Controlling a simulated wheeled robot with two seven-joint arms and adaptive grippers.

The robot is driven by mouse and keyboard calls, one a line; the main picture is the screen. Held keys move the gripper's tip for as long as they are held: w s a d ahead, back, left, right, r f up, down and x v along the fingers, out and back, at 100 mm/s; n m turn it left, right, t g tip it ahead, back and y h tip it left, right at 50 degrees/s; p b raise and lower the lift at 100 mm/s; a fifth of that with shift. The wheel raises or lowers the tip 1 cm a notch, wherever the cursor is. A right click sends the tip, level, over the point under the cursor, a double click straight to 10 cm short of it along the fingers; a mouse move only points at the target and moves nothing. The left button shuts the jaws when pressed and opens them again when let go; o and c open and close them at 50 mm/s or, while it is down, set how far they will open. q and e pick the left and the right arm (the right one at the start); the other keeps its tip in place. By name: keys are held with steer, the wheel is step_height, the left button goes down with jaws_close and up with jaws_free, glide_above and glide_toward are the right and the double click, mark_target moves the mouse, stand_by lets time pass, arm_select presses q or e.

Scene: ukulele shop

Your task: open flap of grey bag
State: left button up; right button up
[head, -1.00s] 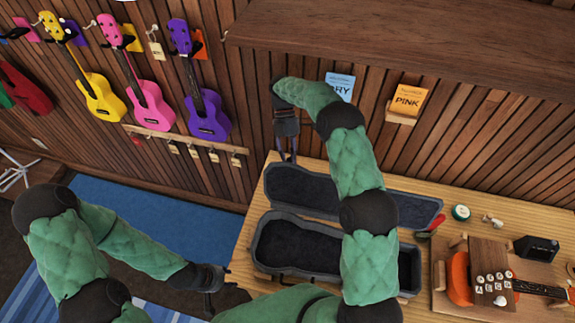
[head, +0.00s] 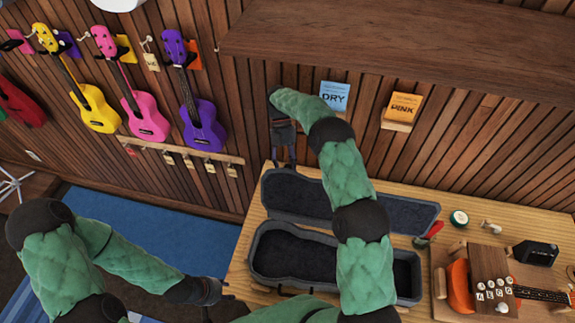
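The grey bag is an open ukulele case on the wooden table. Its dark lined body (head: 287,247) faces up at the front, and its grey flap (head: 296,197) lies swung back behind it, towards the wall. My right gripper (head: 283,164) points down at the back left edge of the flap. Its two fingers show apart; whether they touch the edge is unclear. My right arm hides the middle of the case. My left gripper (head: 230,299) is low, left of the case by the table's edge, and its fingers are too dark to read.
A wooden shelf (head: 400,45) overhangs the back of the table. Coloured ukuleles hang on the left wall.

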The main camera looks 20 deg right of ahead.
steer(key=shift+r, duration=0.2)
step_height(320, 180, up, 10)
steer(key=shift+f, duration=0.1)
stand_by(0.4)
stand_by(0.4)
